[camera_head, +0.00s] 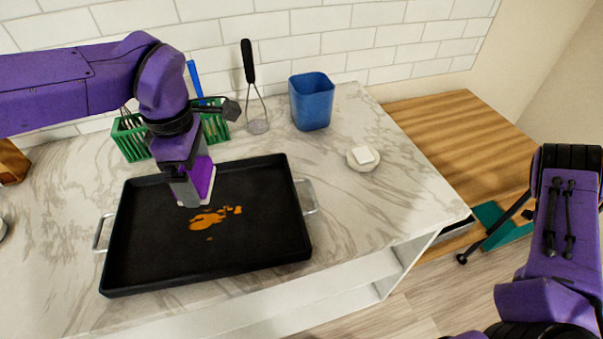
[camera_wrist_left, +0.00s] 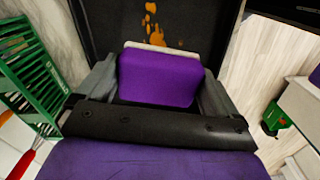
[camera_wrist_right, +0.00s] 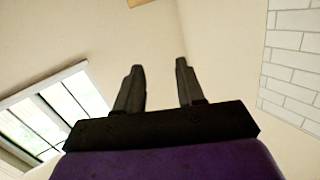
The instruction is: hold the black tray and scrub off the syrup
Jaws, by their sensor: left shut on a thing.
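The black tray (camera_head: 275,230) lies flat on the marble counter, with a metal handle at each short side. Orange syrup (camera_head: 208,217) is smeared in patches near its middle. My left gripper (camera_head: 190,195) is shut on a purple sponge with a white face (camera_head: 205,178), over the tray just behind the syrup. In the left wrist view the sponge (camera_wrist_left: 158,80) sits between both fingers and the syrup (camera_wrist_left: 153,28) lies ahead of it. I cannot tell whether the sponge touches the tray. My right gripper (camera_wrist_right: 159,66) is open and empty, away from the tray, facing a wall.
A green rack (camera_head: 131,140) stands behind the tray at the left. A masher (camera_head: 250,85) and a blue cup (camera_head: 311,102) are near the tiled wall. A small dish (camera_head: 362,159) with a white block is to the right.

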